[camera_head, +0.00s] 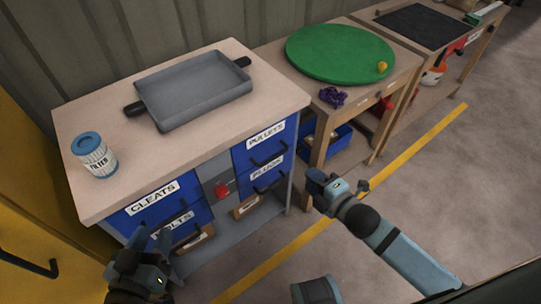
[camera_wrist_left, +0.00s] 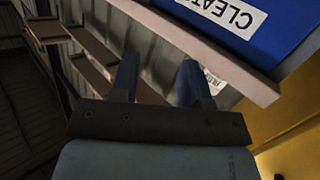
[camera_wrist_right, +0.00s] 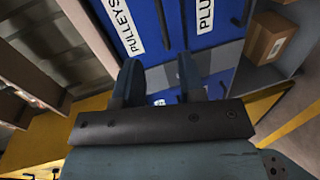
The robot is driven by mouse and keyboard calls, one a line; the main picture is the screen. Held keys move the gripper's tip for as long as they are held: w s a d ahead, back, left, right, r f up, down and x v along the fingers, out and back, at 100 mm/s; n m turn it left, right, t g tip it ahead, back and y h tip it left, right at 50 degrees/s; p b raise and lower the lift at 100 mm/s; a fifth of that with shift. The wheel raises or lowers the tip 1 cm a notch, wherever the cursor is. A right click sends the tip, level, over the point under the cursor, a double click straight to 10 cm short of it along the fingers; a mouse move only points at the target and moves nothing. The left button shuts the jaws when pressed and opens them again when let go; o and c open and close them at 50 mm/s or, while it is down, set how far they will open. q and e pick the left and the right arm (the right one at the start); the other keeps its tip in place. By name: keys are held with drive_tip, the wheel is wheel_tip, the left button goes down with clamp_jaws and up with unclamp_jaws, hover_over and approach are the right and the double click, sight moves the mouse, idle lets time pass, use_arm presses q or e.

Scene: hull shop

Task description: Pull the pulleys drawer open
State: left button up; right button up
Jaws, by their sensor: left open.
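The pulleys drawer (camera_head: 243,155) is the upper right blue drawer of the workbench. Its front looks flush with the bench, and its dark bar handle (camera_head: 268,162) stands out below the white label. The drawer also shows in the right wrist view (camera_wrist_right: 148,14), beyond the fingers. My right gripper (camera_head: 336,182) is open and empty, held out to the right of the drawer and apart from its handle. It also shows in the right wrist view (camera_wrist_right: 160,80). My left gripper (camera_head: 152,262) is open and empty, in front of the lower left drawers. It also shows in the left wrist view (camera_wrist_left: 156,82).
A plug drawer (camera_head: 268,175) sits directly below, and a cleats drawer (camera_head: 145,212) is at the left. A red knob (camera_head: 222,190) is between them. A grey tray (camera_head: 195,92) and a filter can (camera_head: 93,155) stand on top. Floor in front is clear.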

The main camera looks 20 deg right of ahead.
sight(280, 153)
use_arm(q)
wheel_tip(280, 153, up, 7)
drive_tip(key=d+t+h+b, duration=0.2)
drive_tip(key=t+b, duration=0.1)
drive_tip(key=b, duration=0.1)
drive_tip(key=shift+d+f+h, duration=0.2)
drive_tip(key=shift+h, duration=0.2)
use_arm(e)
drive_tip(key=shift+n, duration=0.4)
drive_tip(key=shift+x, duration=7.35)
drive_tip(key=shift+r, duration=0.1)
clamp_jaws()
